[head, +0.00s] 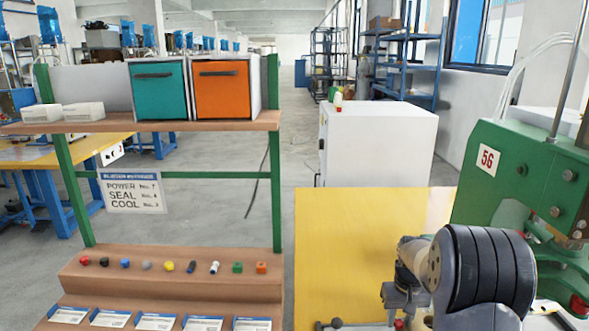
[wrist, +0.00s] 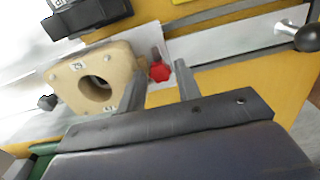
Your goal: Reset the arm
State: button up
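My arm shows at the lower right of the head view, its dark ribbed joint in front of the green machine (head: 520,180) and over the right part of the yellow table (head: 345,245). My gripper (wrist: 161,76) shows in the wrist view with its two grey fingers apart and nothing held between them. A red knob (wrist: 160,71) appears in the gap between the fingertips; whether they touch it I cannot tell. Left of the fingers is a tan block with a round hole (wrist: 65,75). In the head view the arm largely hides the gripper.
A white cabinet (head: 378,145) stands behind the yellow table. At left, a green-framed rack holds a teal bin (head: 158,92) and an orange bin (head: 222,90), with several small coloured parts on its lower step (head: 170,284). A black-knobbed lever (wrist: 306,38) lies right of the fingers.

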jog(key=n+b, duration=0.2)
jog(key=n, duration=0.3)
jog(key=shift+f, duration=0.1)
jog(key=n+b, duration=0.3)
jog(key=n, duration=0.3)
jog(key=shift+r, duration=1.15)
